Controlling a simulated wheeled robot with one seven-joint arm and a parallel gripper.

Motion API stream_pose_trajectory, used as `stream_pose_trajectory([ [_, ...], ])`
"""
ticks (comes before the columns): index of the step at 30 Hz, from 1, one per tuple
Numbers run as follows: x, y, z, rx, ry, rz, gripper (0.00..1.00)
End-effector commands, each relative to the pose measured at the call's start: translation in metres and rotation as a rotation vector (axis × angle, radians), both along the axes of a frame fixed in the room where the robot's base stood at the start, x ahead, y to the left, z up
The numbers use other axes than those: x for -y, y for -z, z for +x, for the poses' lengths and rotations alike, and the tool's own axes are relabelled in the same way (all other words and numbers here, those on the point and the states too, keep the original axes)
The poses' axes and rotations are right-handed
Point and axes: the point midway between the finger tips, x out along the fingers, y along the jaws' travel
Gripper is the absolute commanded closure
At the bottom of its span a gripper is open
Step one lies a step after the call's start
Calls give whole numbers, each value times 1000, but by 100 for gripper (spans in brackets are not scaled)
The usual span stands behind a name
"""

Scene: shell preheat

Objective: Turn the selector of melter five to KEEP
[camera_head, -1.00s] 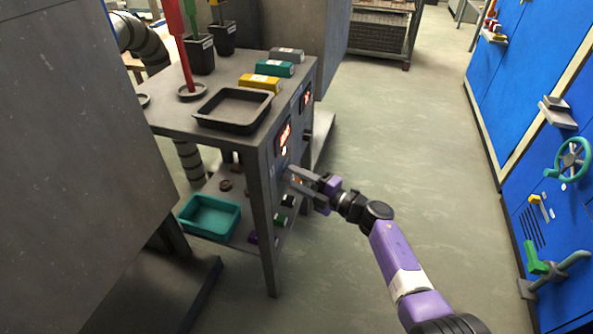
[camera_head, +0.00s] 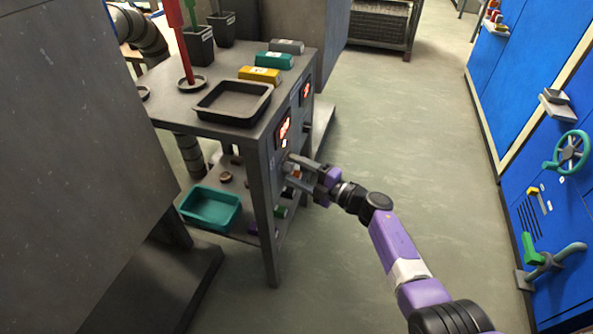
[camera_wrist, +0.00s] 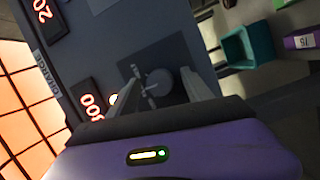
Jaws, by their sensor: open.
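A round grey selector knob (camera_wrist: 160,82) sits on a dark square plate on the panel (camera_wrist: 190,30) of the cart, with a small lever or pointer on its left side. My gripper (camera_wrist: 163,74) is open, with one finger on each side of the knob; I cannot tell whether they touch it. In the head view my gripper (camera_head: 290,168) is at the cart's front panel, below the nearer red display (camera_head: 284,130), and hides the knob. No KEEP mark or melter number is readable.
A second red display (camera_head: 306,91) is farther along the panel. A black tray (camera_head: 232,117) and yellow (camera_head: 259,75), teal and grey blocks are on the cart top. A teal bin (camera_head: 210,222) is on the lower shelf. Blue cabinets (camera_head: 540,120) stand right; the floor between is clear.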

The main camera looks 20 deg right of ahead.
Motion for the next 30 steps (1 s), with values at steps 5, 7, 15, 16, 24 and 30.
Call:
stream_pose_trajectory([
  [5,5,-2,-6,0,2,0,42],
  [7,11,-2,-13,-1,4,0,42],
  [15,37,-1,-48,-1,4,0,42],
  [16,39,-1,-51,-1,3,0,42],
  [24,47,1,-63,-1,1,1,42],
  [30,47,1,-63,0,0,0,42],
])
